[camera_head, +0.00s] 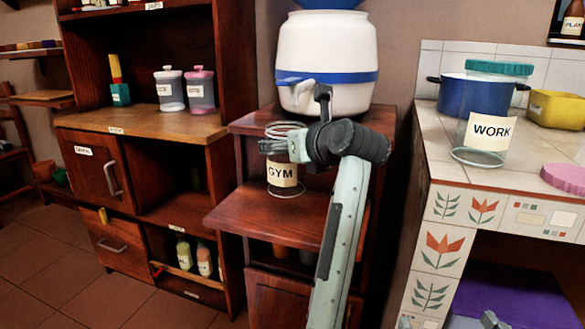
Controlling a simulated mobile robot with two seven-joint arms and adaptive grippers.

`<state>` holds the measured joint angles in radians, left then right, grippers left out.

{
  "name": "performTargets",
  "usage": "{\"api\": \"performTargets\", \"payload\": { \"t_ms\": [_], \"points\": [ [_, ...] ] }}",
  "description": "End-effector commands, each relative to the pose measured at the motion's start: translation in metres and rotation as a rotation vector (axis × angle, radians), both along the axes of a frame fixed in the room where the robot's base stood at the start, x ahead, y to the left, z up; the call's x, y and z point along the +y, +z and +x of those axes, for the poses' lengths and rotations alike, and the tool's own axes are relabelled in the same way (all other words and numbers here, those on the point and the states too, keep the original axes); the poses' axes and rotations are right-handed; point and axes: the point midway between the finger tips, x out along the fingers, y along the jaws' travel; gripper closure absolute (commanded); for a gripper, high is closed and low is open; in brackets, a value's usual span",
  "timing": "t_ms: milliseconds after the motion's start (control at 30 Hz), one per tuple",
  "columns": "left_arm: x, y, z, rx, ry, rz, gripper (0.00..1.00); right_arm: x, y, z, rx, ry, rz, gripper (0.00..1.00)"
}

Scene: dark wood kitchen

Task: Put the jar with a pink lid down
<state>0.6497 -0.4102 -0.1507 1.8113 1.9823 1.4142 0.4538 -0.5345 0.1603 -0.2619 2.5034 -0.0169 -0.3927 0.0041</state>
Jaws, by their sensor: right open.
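The clear jar labelled GYM (283,174) stands upright on the middle shelf of the wooden stand; no pink lid shows on it. A round pink lid (565,178) lies on the tiled counter at the right edge of the view. My right gripper (268,147) is open at the upper part of the GYM jar and overlaps it in the view. I cannot tell whether its fingers touch the glass. My left gripper does not show clearly.
A white dispenser with a blue band (326,62) stands on the top shelf above my gripper. A WORK jar with a teal lid (490,120), a blue pot (452,95) and a yellow container (556,108) crowd the counter.

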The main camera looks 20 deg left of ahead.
Motion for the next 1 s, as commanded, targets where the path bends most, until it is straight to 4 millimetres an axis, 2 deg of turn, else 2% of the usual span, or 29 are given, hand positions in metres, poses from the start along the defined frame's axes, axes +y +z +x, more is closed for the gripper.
{"api": "performTargets", "payload": {
  "t_ms": [100,200,500,1000],
  "points": [
    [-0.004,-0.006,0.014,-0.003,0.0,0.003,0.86,0.003,0.006,-0.001,-0.027,0.006,0.014,0.06],
    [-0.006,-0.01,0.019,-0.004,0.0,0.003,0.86,0.004,0.009,-0.001,-0.038,0.008,0.019,0.06],
    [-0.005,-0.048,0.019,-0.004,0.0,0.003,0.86,0.012,0.031,-0.005,-0.14,0.026,0.07,0.06],
    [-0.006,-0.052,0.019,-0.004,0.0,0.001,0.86,0.015,0.039,-0.007,-0.172,0.033,0.086,0.06]
  ]
}}
